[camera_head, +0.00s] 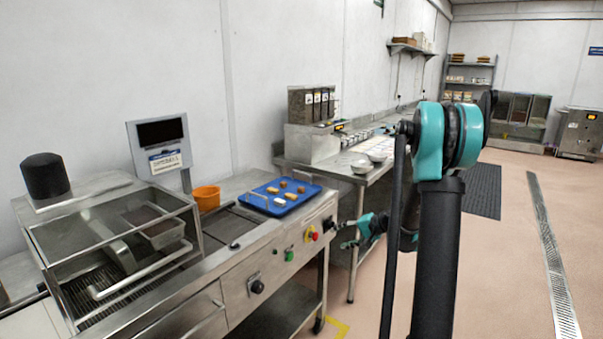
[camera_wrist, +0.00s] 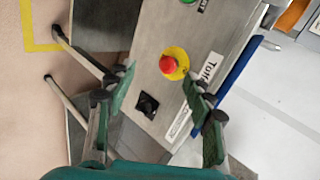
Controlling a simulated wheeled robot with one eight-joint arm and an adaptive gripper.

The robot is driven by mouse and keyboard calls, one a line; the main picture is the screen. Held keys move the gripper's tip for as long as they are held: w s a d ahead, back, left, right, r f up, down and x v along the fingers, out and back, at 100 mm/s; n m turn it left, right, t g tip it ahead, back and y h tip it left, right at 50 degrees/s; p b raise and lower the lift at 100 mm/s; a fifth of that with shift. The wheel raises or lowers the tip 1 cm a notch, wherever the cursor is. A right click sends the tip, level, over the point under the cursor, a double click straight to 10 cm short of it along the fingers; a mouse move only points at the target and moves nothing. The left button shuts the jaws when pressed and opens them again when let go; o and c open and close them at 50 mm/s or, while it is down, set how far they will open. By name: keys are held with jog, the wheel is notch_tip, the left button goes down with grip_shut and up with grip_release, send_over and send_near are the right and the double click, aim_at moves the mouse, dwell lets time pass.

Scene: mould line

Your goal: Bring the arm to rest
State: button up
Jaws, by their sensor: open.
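My gripper (camera_head: 352,233) is to the right of the steel machine's front panel (camera_head: 272,272), with its fingers pointing left toward the panel's right end. In the wrist view my gripper (camera_wrist: 163,92) shows two green-padded fingers spread apart with nothing between them. The red emergency button (camera_wrist: 168,64) on its yellow disc and a black knob (camera_wrist: 147,105) lie beyond the fingertips. My teal and black arm (camera_head: 448,140) stands in the right half of the head view, bent, with its elbow high. I cannot tell how far the fingertips are from the panel.
A blue tray (camera_head: 262,209) with several small pieces lies on the machine's right end, near an orange bucket (camera_head: 206,198). A steel table (camera_head: 372,175) with bowls stands behind. Open floor (camera_head: 510,265) with a drain grate (camera_head: 552,255) lies at the right.

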jog(key=s+d+n+h, duration=0.1)
jog(key=s+n+h, duration=0.1)
jog(key=s, duration=0.9)
jog(key=s+d+f+n+g+h, duration=0.1)
jog(key=s+h, duration=0.3)
jog(key=s, duration=0.8)
jog(key=s+d+f+n+h, duration=0.1)
jog(key=s+d+n+h, duration=0.1)
jog(key=s, duration=0.9)
jog(key=shift+s+f+n+g+h, duration=0.2)
jog(key=shift+s+n+g+h, duration=0.1)
jog(key=shift+g+h, duration=0.15)
